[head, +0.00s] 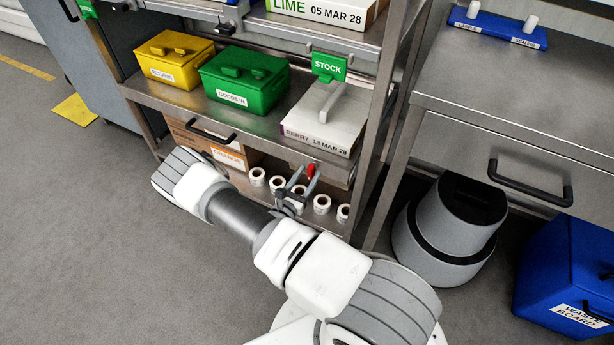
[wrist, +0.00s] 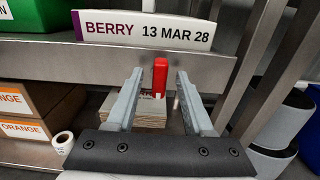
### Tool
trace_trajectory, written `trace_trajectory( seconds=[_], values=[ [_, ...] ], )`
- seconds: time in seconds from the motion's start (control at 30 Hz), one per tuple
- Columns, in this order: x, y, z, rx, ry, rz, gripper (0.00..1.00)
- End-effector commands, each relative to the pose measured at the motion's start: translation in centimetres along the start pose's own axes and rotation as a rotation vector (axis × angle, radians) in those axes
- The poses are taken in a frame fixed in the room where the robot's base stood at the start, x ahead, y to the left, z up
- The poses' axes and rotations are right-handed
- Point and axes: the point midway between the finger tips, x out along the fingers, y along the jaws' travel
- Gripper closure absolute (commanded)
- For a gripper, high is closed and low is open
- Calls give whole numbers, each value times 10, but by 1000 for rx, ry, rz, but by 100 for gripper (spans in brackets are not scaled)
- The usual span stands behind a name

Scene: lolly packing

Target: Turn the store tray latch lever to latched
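The red latch lever (wrist: 160,77) stands upright at the front edge of the shelf, below the BERRY box. It also shows in the head view (head: 311,170), small and partly crossed by my fingers. My gripper (head: 305,178) is open, its two grey fingers pointing at the shelf edge. In the wrist view my gripper (wrist: 159,84) has the lever between its fingertips, with a gap on each side. The fingers do not visibly touch it. The lever's pivot and the tray behind it are hard to make out.
The BERRY box (head: 325,116) sits on the shelf above, beside green (head: 245,79) and yellow (head: 174,58) boxes. White label rolls (head: 321,204) line the lower shelf near my gripper. A steel upright (wrist: 249,70) stands close on the right. ORANGE boxes (wrist: 22,103) lie left.

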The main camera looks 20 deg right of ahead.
Motion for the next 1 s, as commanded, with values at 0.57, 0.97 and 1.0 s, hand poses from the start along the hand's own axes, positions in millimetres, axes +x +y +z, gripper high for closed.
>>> trace_trajectory(
  seconds=[0.57,0.97,1.0],
  values=[
    [-1,0,0,-2,0,0,100],
    [-1,1,-1,-148,0,2,100],
    [-1,1,-1,-178,0,3,100]
  ],
)
